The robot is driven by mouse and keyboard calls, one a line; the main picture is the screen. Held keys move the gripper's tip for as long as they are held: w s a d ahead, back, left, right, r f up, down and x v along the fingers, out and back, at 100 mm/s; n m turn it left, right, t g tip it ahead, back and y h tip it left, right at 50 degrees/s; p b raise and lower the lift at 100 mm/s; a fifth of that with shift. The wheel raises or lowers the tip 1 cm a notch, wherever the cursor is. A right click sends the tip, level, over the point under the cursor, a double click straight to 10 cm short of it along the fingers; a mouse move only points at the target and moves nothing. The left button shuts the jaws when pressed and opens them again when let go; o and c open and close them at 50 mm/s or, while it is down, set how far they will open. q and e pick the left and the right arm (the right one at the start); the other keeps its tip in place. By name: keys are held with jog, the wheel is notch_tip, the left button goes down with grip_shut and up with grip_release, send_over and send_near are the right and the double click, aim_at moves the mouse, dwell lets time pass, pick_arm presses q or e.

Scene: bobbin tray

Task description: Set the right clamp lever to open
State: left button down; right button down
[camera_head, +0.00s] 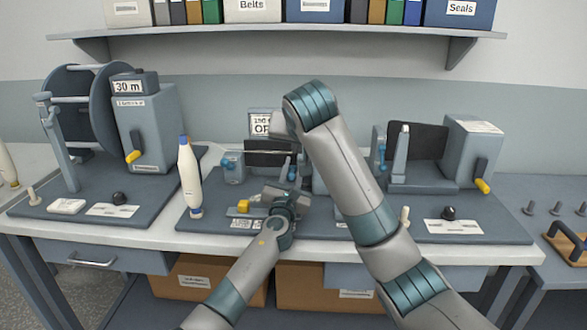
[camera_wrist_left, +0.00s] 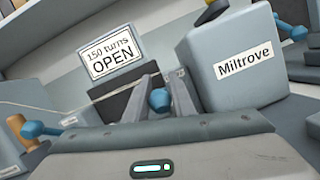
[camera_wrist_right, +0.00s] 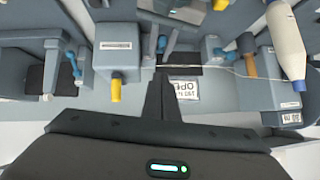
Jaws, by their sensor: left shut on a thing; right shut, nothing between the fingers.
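In the left wrist view, the blue knob (camera_wrist_left: 160,98) of the right clamp lever sits between the fingertips of my left gripper (camera_wrist_left: 163,100), which is shut on it. In the head view, the right clamp lever (camera_head: 292,173) shows just above my left gripper (camera_head: 288,188), at the middle station. The lever's lower part is hidden. A second blue clamp lever (camera_wrist_left: 42,130) is at the left. A sign (camera_wrist_left: 112,52) behind reads "150 turns OPEN". My right gripper (camera_wrist_right: 158,100) is shut and empty, raised above the station; my right arm partly covers it in the head view.
The grey Miltrove box (camera_wrist_left: 232,55) stands right of the held knob. A white bobbin (camera_head: 190,175) stands upright at the station's left. A thin wire runs across the station. A similar station (camera_head: 440,165) is at the right, and a reel machine (camera_head: 145,120) at the left.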

jog(key=shift+w+f, duration=0.1)
send_over(292, 174)
jog(key=s+d, duration=0.1)
jog(key=s, duration=0.2)
notch_tip(292, 174, down, 6)
jog(key=shift+w+a+f, duration=0.1)
jog(key=shift+w+f, duration=0.15)
jog(key=shift+f, duration=0.75)
jog(key=shift+w+a+f, duration=0.1)
jog(key=shift+w+f, duration=0.15)
jog(key=shift+f, duration=0.75)
jog(key=shift+f, duration=0.1)
